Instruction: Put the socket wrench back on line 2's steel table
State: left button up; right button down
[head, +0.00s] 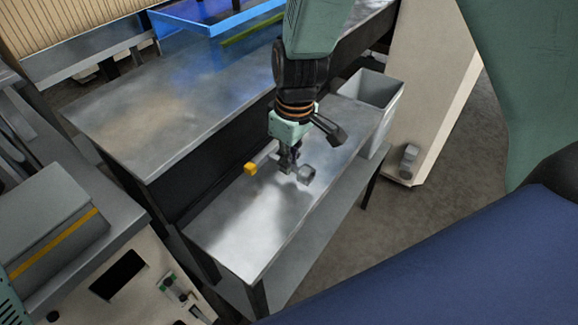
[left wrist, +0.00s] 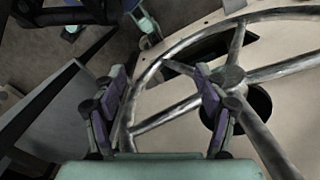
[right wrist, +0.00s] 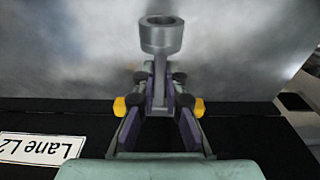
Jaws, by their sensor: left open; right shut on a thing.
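The socket wrench (head: 306,174) is grey, with a round socket head. My right gripper (head: 287,160) is shut on it, above the lower steel table (head: 240,225). In the right wrist view the wrench (right wrist: 162,38) points away from the fingers (right wrist: 160,108), its socket over bright steel. Yellow parts show beside the fingers. I cannot tell whether the wrench touches the steel. A white "Lane L2" label (right wrist: 40,148) shows upside down on a black face. My left gripper (left wrist: 160,85) is open and empty, in front of a metal handwheel (left wrist: 235,78); the head view does not show it.
A higher steel table (head: 165,100) with a dark side stands behind the lower one. A blue tray (head: 215,20) lies at its far end. A grey bin (head: 370,95) stands at the lower table's far right end. The visible lower tabletop is otherwise clear.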

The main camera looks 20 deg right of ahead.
jog(key=shift+s+a+f, duration=0.1)
jog(key=shift+a+f, duration=0.1)
jog(key=shift+f, duration=0.85)
jog(key=shift+w+d+f, duration=0.2)
jog(key=c, duration=1.9)
grip_release()
jog(key=o, duration=0.5)
jog(key=shift+s+a+r, duration=0.1)
jog(key=shift+s+a, duration=0.05)
jog(key=shift+s, duration=0.05)
jog(key=shift+w, duration=0.1)
